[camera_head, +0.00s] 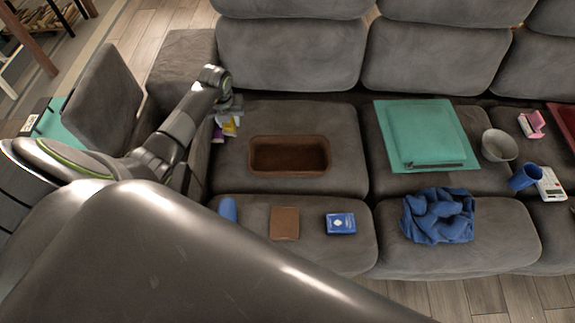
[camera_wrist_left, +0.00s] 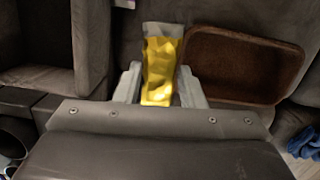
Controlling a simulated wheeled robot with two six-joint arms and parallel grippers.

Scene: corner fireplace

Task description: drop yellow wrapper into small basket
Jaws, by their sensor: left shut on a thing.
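The yellow wrapper (camera_wrist_left: 160,68) is crumpled, with a pale grey end, and sits between the fingers of my left gripper (camera_wrist_left: 160,88), which is shut on it. In the head view the wrapper (camera_head: 230,126) shows small below my left gripper (camera_head: 229,108), over the left end of the sofa seat. The small basket (camera_head: 289,172) is brown, rectangular and empty, and stands on the seat to the right of the gripper. In the wrist view the basket (camera_wrist_left: 287,100) lies right of the wrapper. My right gripper is not in view.
A purple and white item (camera_head: 218,135) lies near the wrapper. In front of the basket are a blue object (camera_head: 228,209), a brown square (camera_head: 285,223) and a blue box (camera_head: 341,223). A teal folder (camera_head: 440,125), blue cloth (camera_head: 437,214), grey bowl (camera_head: 499,145) and blue cup (camera_head: 524,177) lie right.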

